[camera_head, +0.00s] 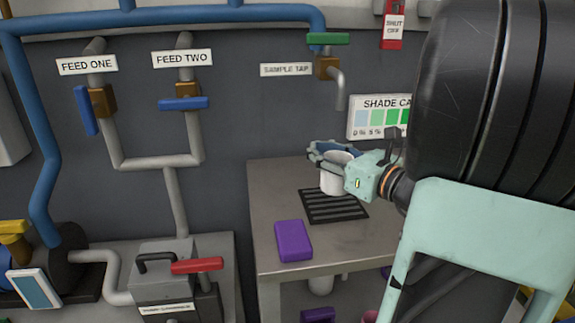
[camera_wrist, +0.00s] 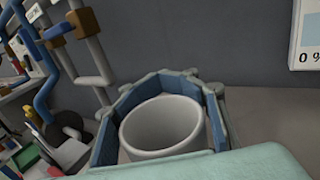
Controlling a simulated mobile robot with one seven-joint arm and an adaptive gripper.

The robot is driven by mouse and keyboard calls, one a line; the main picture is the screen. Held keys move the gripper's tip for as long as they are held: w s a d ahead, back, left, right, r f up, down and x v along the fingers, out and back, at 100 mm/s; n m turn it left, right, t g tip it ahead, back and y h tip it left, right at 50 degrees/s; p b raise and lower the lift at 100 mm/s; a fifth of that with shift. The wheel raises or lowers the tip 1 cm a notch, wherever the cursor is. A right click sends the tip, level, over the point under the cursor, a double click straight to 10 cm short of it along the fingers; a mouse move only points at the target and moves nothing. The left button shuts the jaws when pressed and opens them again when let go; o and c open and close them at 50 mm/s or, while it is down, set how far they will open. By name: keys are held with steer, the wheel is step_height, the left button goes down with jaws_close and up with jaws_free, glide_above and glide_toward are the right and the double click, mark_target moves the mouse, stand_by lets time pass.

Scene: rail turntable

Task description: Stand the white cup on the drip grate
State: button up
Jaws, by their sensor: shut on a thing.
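The white cup (camera_head: 333,181) is upright at the drip grate (camera_head: 345,209) on the metal table, in the head view. I cannot tell whether its base touches the grate or is slightly above it. My gripper (camera_head: 332,158) is shut around the cup from the right side. In the wrist view the cup (camera_wrist: 162,127) is between the blue-padded fingers (camera_wrist: 160,88), its open rim facing up, and it looks empty. The cup's lower part is hidden by my gripper there. The sample tap (camera_head: 335,88) is on the wall above and behind the cup.
A purple block (camera_head: 293,240) lies on the table (camera_head: 270,183) left of the grate. The shade card (camera_head: 378,117) is on the wall behind. Feed pipes and a pump stand to the left. The table's left back area is clear.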

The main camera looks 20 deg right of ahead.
steer(key=shift+w+f+b, duration=0.2)
steer(key=shift+f+b, duration=0.1)
steer(key=shift+f, duration=0.1)
steer(key=shift+w+f+b, duration=0.15)
steer(key=shift+f+b, duration=1.15)
steer(key=shift+f, duration=0.25)
steer(key=shift+f, duration=0.15)
steer(key=o, duration=1.4)
steer(key=shift+c, duration=0.2)
